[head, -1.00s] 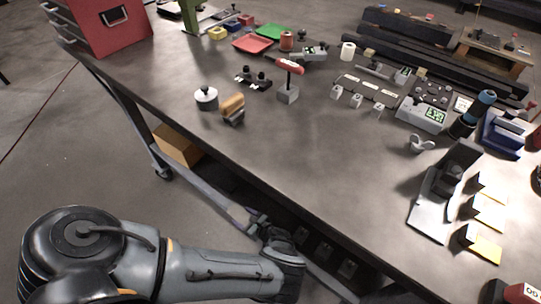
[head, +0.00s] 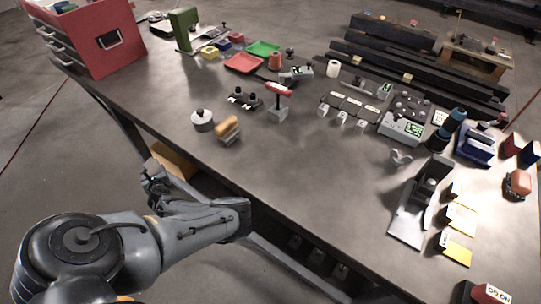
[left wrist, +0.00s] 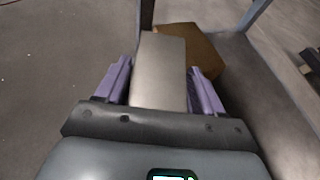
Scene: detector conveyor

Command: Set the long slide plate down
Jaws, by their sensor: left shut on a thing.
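The long slide plate (left wrist: 160,72) is a flat pale grey metal bar in the left wrist view. It stands out ahead between the two purple fingers of my left gripper (left wrist: 161,84), which is shut on it. In the head view my left gripper (head: 153,174) is off the table's near edge, over the floor side at the left. The plate cannot be made out clearly there. My right gripper is in neither view.
The dark workbench (head: 300,180) has a clear stretch along its near middle. A round grey weight (head: 202,121) and a tan-handled block (head: 228,130) stand near the left part. A red drawer cabinet (head: 95,42) fills the far left. A cardboard box (left wrist: 190,45) sits below.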

